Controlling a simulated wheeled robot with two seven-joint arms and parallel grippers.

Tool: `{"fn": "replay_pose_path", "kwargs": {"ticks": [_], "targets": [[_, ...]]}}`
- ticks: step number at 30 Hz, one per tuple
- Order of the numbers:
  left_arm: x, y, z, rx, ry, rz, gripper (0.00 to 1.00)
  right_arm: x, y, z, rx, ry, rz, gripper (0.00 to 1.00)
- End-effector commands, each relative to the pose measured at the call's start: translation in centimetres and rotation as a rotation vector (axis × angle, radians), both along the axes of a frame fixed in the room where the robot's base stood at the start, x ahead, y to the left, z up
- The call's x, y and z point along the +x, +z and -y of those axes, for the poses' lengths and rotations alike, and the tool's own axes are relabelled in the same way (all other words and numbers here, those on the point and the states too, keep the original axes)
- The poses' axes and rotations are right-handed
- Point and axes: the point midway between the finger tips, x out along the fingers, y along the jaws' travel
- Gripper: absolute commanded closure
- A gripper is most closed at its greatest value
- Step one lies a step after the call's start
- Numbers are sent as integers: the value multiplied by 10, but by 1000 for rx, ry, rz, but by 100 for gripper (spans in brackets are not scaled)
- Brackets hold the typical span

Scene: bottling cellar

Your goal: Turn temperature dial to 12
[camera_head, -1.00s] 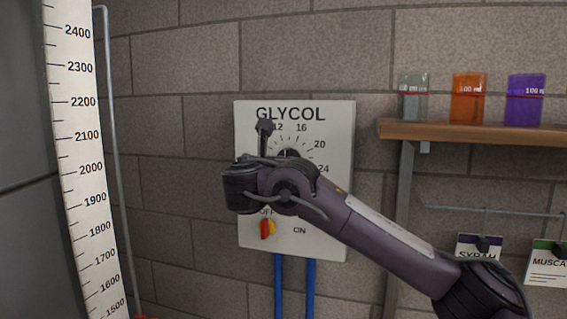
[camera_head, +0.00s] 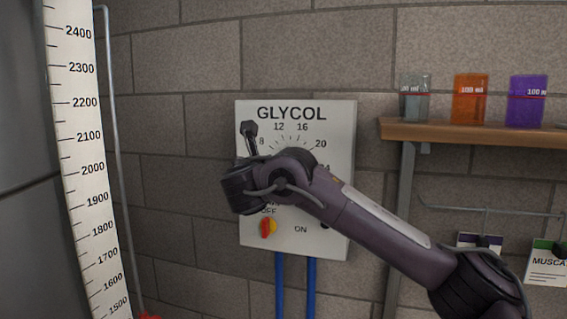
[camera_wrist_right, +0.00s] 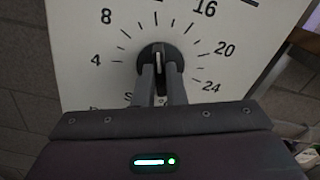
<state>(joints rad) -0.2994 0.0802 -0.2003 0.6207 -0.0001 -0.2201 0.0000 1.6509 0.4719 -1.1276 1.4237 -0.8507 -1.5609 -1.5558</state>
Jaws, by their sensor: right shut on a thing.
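The temperature dial (camera_wrist_right: 160,52) is a dark round knob with a pale line on a white panel. My right gripper (camera_wrist_right: 161,72) is shut on it, one finger on each side. In the right wrist view the line points about straight up, between 8 and 16; the 12 is outside that view. The scale shows 4, 8, 16, 20 and 24 there. In the head view the GLYCOL panel (camera_head: 340,130) shows 8, 12, 16 and 20, while my right wrist hides the knob. My left gripper is not in view.
A wooden shelf (camera_head: 470,131) with coloured beakers is at right, and a tall white scale (camera_head: 85,160) at left.

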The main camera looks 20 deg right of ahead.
Motion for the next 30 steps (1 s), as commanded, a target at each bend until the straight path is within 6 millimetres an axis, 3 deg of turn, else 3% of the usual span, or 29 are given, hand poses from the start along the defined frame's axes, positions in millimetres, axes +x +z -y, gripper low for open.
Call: {"fn": "replay_pose_path", "kwargs": {"ticks": [4,5,9,20,30], "targets": [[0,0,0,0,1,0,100,0,1,0,1,0,2,100],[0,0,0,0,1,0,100,0,1,0,1,0,2,85],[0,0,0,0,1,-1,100,0,1,0,1,0,2,67],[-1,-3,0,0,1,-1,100,-4,-1,-4,2,2,2,67],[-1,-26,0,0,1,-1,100,-42,-4,-31,4,6,1,67]]}}
